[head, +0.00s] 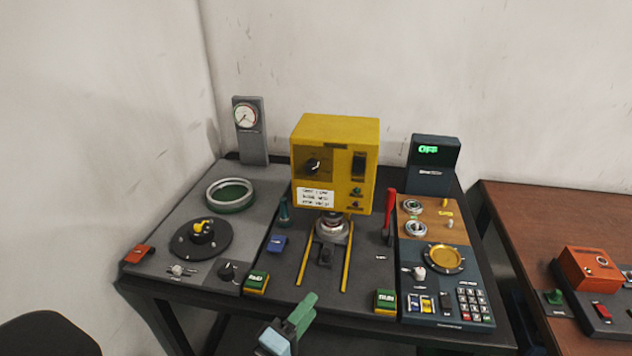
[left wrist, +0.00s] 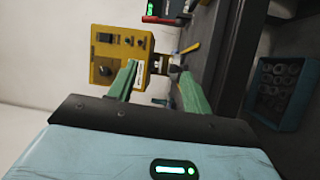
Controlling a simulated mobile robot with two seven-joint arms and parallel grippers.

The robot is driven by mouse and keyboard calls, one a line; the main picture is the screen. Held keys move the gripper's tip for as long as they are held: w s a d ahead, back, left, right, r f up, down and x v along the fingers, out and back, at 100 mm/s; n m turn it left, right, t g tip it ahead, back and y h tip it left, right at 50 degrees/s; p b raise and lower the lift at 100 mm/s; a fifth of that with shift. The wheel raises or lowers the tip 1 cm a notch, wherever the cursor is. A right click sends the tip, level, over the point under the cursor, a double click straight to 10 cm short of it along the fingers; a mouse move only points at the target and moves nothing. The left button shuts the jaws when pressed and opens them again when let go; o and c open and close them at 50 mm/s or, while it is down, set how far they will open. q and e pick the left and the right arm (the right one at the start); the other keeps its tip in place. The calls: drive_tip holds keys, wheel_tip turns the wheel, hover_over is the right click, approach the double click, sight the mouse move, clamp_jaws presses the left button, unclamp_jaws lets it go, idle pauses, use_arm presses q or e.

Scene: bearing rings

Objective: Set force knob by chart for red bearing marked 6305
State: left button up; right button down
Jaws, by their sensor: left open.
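The yellow press box (head: 350,135) stands at the back middle of the bench and carries a black knob (head: 313,166) on its front. The knob also shows in the left wrist view (left wrist: 104,66). A white label with small dark print (head: 315,197) is below the knob; its text is unreadable. A metal ring part (head: 332,226) sits under the press. I cannot make out a red bearing or a 6305 mark. My left gripper (head: 302,312), with green fingers, is open and empty in front of the bench, apart from the box. In the left wrist view its fingers (left wrist: 157,88) are spread.
A red lever (head: 390,215) rises right of the press. Two bearings (head: 413,207) (head: 415,229) lie on a wooden board. A large ring (head: 230,195) and gauge (head: 246,117) are left. A display (head: 434,151) reads OFF. Yellow rails (head: 306,258) run forward from the press.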

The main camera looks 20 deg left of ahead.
use_arm(q)
drive_tip(key=w+a+r+n+t+y+b, duration=0.2)
drive_tip(key=w+a+r+n+t+y, duration=0.15)
drive_tip(key=w+r+n, duration=0.7)
drive_tip(key=n+y+b, duration=0.2)
drive_tip(key=n+y, duration=0.4)
drive_tip(key=n, duration=0.8)
approach(311, 171)
drive_tip(key=w+r, duration=0.1)
drive_tip(key=shift+m+h, duration=0.25)
drive_tip(key=shift+h, duration=0.2)
drive_tip(key=x, duration=0.6)
drive_tip(key=shift+a+p, duration=0.3)
drive_tip(key=shift+p, duration=0.1)
drive_tip(key=shift+w+a+r, duration=0.1)
drive_tip(key=shift+w, duration=0.45)
use_arm(e)
drive_tip(key=shift+g, duration=0.4)
drive_tip(key=f, duration=0.1)
drive_tip(key=s+f, duration=0.1)
drive_tip(key=f, duration=0.1)
drive_tip(key=s+f, duration=0.1)
drive_tip(key=shift+s+a+f, duration=0.2)
drive_tip(key=shift+a, duration=0.1)
